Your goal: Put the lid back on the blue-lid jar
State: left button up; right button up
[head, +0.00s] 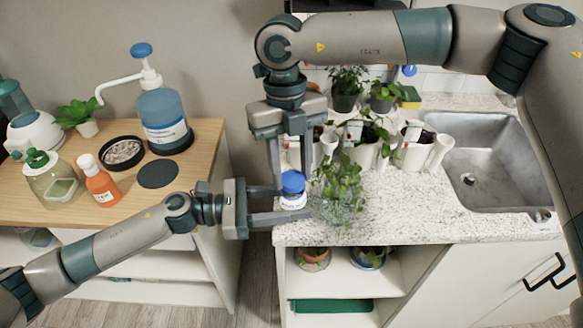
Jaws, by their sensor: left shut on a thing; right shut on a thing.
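The jar (293,203) is small and white with a dark label, at the left edge of the speckled counter. Its blue lid (293,182) is directly above the body, upright and in line with it; I cannot tell whether it is seated or just above. My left gripper (291,202) comes from the left and is shut on the jar body. My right gripper (292,176) points down from above and is shut on the lid. Whether the jar rests on the counter or hangs just above it is unclear.
A glass vase with a leafy plant (338,206) stands close right of the jar. White pots (362,155) stand behind, a sink (475,165) at right. The wooden table (205,160) at left holds a blue pump bottle (163,118) and an orange bottle (101,187).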

jog(key=shift+f, duration=0.6)
dwell(0.3)
jog(key=m+y, duration=0.1)
jog(key=m, duration=0.4)
jog(key=shift+d+m, duration=0.15)
jog(key=shift+m, duration=0.15)
jog(key=m, duration=0.5)
jog(key=shift+m+y, duration=0.3)
jog(key=shift+y, duration=0.1)
jog(key=m, duration=0.3)
jog(key=m+t, duration=0.1)
jog(key=m, duration=0.2)
jog(key=shift+m+y, duration=0.3)
jog(key=shift+m, duration=0.1)
jog(key=m, duration=0.1)
jog(key=s+m, duration=0.1)
jog(key=shift+a+m, duration=0.35)
jog(key=shift+m, duration=0.05)
jog(key=shift+w+d+m+t, duration=0.2)
jog(key=shift+d+m+t, duration=0.1)
jog(key=shift+m, duration=0.5)
jog(key=shift+w+d+f, duration=0.1)
jog(key=shift+d, duration=0.15)
